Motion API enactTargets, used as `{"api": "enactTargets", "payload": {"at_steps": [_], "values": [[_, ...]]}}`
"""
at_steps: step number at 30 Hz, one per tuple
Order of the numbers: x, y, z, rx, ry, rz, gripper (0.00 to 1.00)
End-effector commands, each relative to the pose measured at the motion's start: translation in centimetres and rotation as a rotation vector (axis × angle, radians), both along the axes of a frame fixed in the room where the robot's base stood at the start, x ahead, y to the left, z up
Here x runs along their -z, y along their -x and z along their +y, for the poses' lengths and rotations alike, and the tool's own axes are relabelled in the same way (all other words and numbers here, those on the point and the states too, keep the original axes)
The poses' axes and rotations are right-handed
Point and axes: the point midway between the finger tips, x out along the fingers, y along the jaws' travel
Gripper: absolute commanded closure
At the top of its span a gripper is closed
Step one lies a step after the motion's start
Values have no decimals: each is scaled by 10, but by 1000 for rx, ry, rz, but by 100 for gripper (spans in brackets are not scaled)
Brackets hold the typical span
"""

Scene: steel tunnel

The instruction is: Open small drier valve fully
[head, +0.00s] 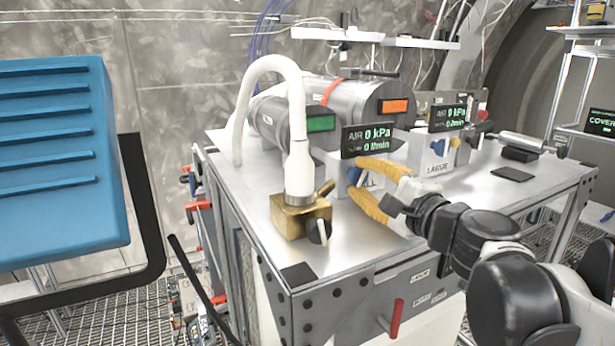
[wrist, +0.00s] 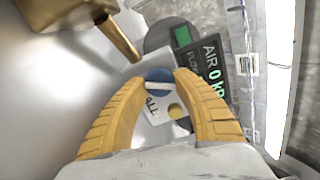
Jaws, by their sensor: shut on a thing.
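The small drier's valve is a round blue knob (wrist: 158,74) with a pale bar handle, on a white box face whose label reads in part "ALL" in the wrist view. My gripper (wrist: 165,80) has its two yellow ribbed fingers shut on the blue valve, one fingertip on each side. In the head view my gripper (head: 358,178) reaches in from the right, and its fingers hide much of the valve. The small drier's display (head: 367,139) stands just above and reads AIR 0 kPa and 0 l/min.
A brass block (head: 300,216) with a black knob and a white hose (head: 297,120) stands left of my gripper. A second box labelled LARGE (head: 438,158) has its own blue valve to the right. Grey cylinders (head: 290,122) lie behind. The steel tabletop (head: 385,240) in front is clear.

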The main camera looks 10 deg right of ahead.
Motion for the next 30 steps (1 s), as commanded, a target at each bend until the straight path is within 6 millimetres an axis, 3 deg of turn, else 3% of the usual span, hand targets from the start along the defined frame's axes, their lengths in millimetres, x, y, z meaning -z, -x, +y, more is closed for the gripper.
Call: {"api": "enactTargets", "payload": {"at_steps": [15,30], "values": [[-3,-1,0,2,364,-120,97],[-3,-1,0,2,461,-152,97]]}}
